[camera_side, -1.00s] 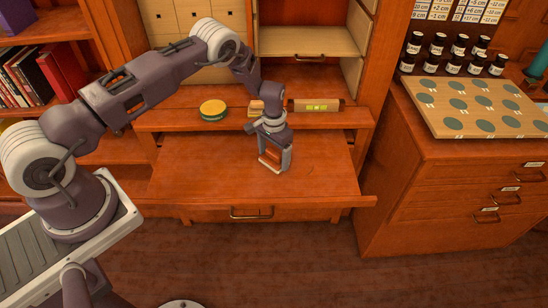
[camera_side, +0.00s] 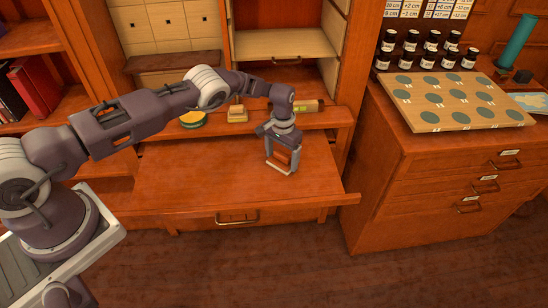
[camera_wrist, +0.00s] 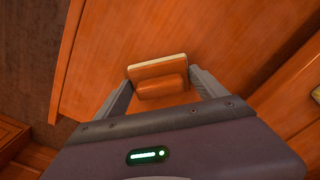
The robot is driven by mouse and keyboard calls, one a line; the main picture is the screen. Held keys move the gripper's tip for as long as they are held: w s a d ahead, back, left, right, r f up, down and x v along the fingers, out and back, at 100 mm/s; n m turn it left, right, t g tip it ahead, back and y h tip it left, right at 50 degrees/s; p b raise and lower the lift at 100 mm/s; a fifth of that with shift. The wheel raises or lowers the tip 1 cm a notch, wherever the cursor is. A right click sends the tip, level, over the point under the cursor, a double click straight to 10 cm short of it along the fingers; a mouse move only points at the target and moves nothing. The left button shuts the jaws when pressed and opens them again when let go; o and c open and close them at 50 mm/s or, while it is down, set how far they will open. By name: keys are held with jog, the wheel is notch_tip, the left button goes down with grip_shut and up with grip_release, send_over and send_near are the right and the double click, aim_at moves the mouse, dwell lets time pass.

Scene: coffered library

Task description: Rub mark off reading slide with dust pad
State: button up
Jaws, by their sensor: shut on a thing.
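The reading slide (camera_side: 200,175) is the flat reddish-brown wooden board pulled out of the desk. My gripper (camera_side: 282,168) is over its right half, pointing down. It is shut on the dust pad (camera_wrist: 158,72), a brown block with a pale edge, held between the two fingers. In the side view the pad (camera_side: 282,157) is low at the slide's surface; I cannot tell whether it touches. No mark stands out clearly on the slide; the pad and gripper hide part of it.
A wooden block (camera_side: 237,115) and a green-and-yellow round tin (camera_side: 192,119) stand on the ledge behind the slide. A level with a green vial (camera_side: 306,106) lies there too. A cabinet at right bears a board with dark discs (camera_side: 400,90) and several bottles.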

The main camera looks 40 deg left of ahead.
aim_at(265, 167)
jog(key=shift+w+d, duration=0.1)
jog(key=shift+d, duration=0.2)
jog(key=shift+s+a+r, duration=0.1)
jog(key=shift+s+a, duration=2.05)
jog(key=shift+a, duration=0.05)
jog(key=shift+s+a, duration=1.05)
jog(key=shift+r, duration=2.95)
